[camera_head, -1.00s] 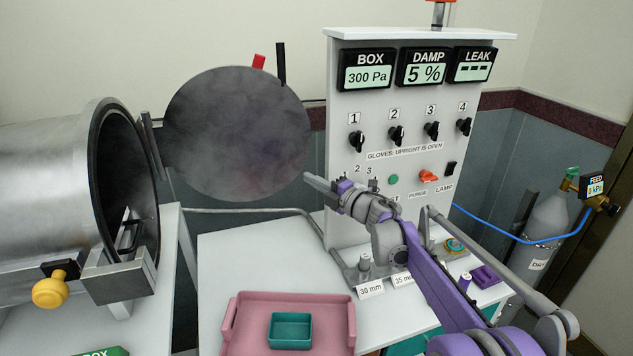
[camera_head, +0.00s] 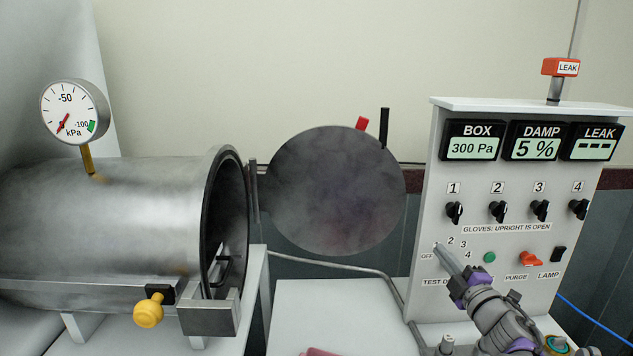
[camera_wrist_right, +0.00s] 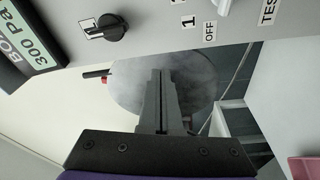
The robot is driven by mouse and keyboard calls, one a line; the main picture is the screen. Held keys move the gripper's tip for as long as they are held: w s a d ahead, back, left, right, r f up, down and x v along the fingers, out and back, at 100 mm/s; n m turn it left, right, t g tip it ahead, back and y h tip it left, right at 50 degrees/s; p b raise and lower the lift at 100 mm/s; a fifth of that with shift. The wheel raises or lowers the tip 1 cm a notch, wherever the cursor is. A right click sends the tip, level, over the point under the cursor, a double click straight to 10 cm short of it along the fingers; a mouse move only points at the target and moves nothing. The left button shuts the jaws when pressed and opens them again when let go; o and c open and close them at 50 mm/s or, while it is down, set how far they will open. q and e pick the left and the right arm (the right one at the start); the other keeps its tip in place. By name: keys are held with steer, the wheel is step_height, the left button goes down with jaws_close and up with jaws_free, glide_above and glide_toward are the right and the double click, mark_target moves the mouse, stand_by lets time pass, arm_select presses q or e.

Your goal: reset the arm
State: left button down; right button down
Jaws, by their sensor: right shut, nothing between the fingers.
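My right gripper (camera_head: 440,250) is shut and empty, its thin fingers in front of the lower left of the grey control panel (camera_head: 590,235), by the OFF label. In the right wrist view the closed fingers (camera_wrist_right: 161,82) point toward the round dark door (camera_wrist_right: 128,82), with free space between. My right arm comes in from the lower right. I cannot tell from these views whether the fingertips touch the panel. My left gripper is not in view.
The steel chamber (camera_head: 110,225) stands open at left, its round door (camera_head: 335,190) swung aside. A pressure gauge (camera_head: 74,111) sits on top, a yellow knob (camera_head: 148,313) in front. Black switches (camera_head: 454,211) line the panel. The white table (camera_head: 335,315) is mostly clear.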

steer(key=s+a+f+m+g+h+p, duration=0.1)
steer(key=s+a+f+m+g, duration=0.3)
steer(key=s+f, duration=0.3)
steer(key=s+a+f+m+g+p, duration=0.1)
steer(key=s+a+f+m+g, duration=0.3)
steer(key=s, duration=1.1)
steer(key=s+a+f+m+g+h+p, duration=0.1)
steer(key=s+a+f+m+g+p, duration=0.1)
steer(key=s+a+f+m+g, duration=0.3)
steer(key=s+f+m, duration=0.3)
steer(key=s+f, duration=0.3)
steer(key=shift+s+m+h, duration=0.3)
steer(key=shift+s, duration=0.05)
